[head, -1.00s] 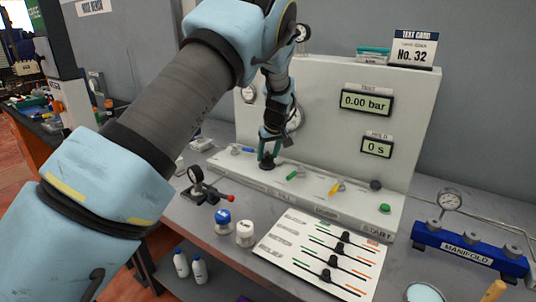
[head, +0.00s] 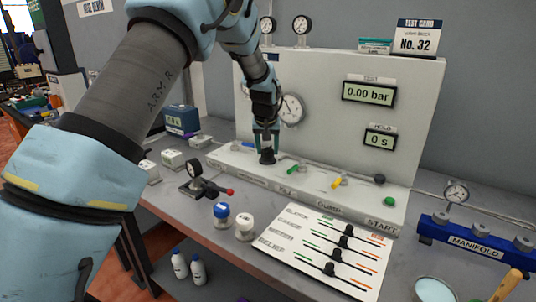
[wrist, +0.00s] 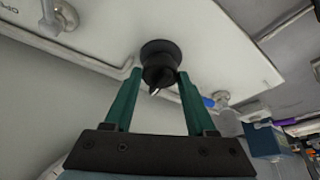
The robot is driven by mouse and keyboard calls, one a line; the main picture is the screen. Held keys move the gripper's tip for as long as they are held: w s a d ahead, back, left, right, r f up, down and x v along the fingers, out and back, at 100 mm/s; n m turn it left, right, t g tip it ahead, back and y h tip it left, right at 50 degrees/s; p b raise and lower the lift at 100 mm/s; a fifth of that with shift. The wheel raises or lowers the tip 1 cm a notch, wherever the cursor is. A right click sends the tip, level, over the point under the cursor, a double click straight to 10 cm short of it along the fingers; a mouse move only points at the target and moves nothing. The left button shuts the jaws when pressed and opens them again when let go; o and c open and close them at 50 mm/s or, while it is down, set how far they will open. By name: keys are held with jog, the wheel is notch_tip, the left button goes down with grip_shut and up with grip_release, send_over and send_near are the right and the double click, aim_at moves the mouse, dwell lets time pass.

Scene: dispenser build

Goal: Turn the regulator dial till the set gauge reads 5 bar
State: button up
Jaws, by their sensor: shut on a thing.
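The black regulator dial (wrist: 160,62) stands on the panel's sloping lower ledge, and its top shows in the head view (head: 267,156). My gripper (head: 266,145) comes down from above with its green fingers on either side of the dial, shut on it. In the wrist view the fingers (wrist: 159,76) reach the dial's sides, and a pale pointer mark shows on it. A round white gauge (head: 291,108) is on the upright panel just right of my gripper. It is partly hidden, and its needle is too small to read. I cannot tell whether it is the set gauge.
The test display (head: 369,92) reads 0.00 bar and the hold display (head: 380,140) reads 0 s. A blue valve handle (wrist: 208,102) is close to my fingers.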

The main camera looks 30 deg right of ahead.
jog(key=m, duration=0.1)
jog(key=m+g+h+b, duration=0.1)
jog(key=m, duration=0.1)
jog(key=shift+w+a+m, duration=0.2)
jog(key=shift+m, duration=0.1)
jog(key=shift+m+g+h, duration=0.4)
jog(key=shift+m+g, duration=0.3)
jog(key=shift+m, duration=1.3)
grip_shut()
jog(key=o, duration=1.4)
grip_release()
jog(key=shift+c, duration=0.2)
jog(key=b+v, duration=0.3)
jog(key=v, duration=0.7)
jog(key=shift+a+r, duration=0.2)
jog(key=shift+r, duration=0.15)
jog(key=shift+w, duration=0.1)
